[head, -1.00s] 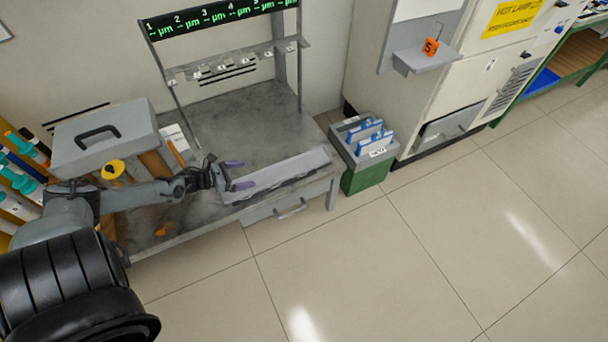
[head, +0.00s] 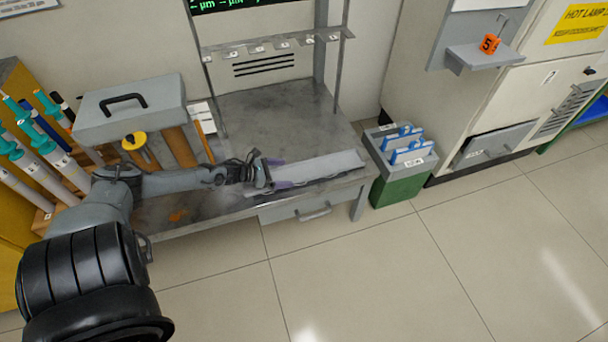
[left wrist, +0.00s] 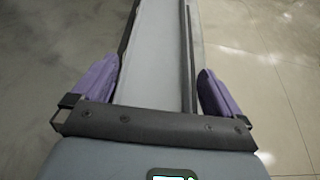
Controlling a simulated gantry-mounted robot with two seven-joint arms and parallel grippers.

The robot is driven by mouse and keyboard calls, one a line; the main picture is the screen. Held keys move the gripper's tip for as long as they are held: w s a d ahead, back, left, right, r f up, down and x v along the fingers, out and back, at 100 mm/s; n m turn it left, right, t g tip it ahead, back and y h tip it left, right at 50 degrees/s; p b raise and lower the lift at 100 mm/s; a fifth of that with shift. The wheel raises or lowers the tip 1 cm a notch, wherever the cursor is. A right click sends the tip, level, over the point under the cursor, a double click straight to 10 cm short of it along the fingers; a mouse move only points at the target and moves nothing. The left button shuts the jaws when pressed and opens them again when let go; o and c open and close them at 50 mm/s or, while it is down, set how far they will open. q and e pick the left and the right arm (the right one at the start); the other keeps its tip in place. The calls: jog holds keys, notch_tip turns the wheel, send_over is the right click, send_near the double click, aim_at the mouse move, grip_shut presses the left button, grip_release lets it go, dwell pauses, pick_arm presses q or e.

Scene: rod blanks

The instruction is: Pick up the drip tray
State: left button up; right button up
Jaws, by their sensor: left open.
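The drip tray (head: 325,167) is a long, pale grey, shallow tray lying along the front edge of the grey bench. It also shows in the left wrist view (left wrist: 157,50), running away from the gripper. My left gripper (head: 279,173) is at the tray's left end in the head view. Its purple fingers are open, one on each side of the tray in the left wrist view (left wrist: 155,92). A small gap shows beside the fingers; whether either touches the tray I cannot tell. My right gripper is not in view.
A grey case with a black handle (head: 130,107) stands at the bench's left, by a yellow round thing (head: 134,141). A rack with a green display (head: 250,3) rises behind. A green bin (head: 400,185) with blue-handled items stands right of the bench. Open floor lies in front.

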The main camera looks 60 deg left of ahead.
aim_at(295, 175)
pick_arm(q)
jog(key=b+x, duration=0.2)
jog(key=x, duration=0.1)
jog(key=b+x, duration=0.1)
jog(key=shift+w+a+r, duration=0.1)
jog(key=shift+w+r, duration=0.1)
jog(key=shift+w, duration=0.45)
jog(key=shift+c, duration=0.3)
jog(key=c, duration=0.7)
jog(key=shift+c, duration=0.4)
jog(key=shift+r, duration=0.1)
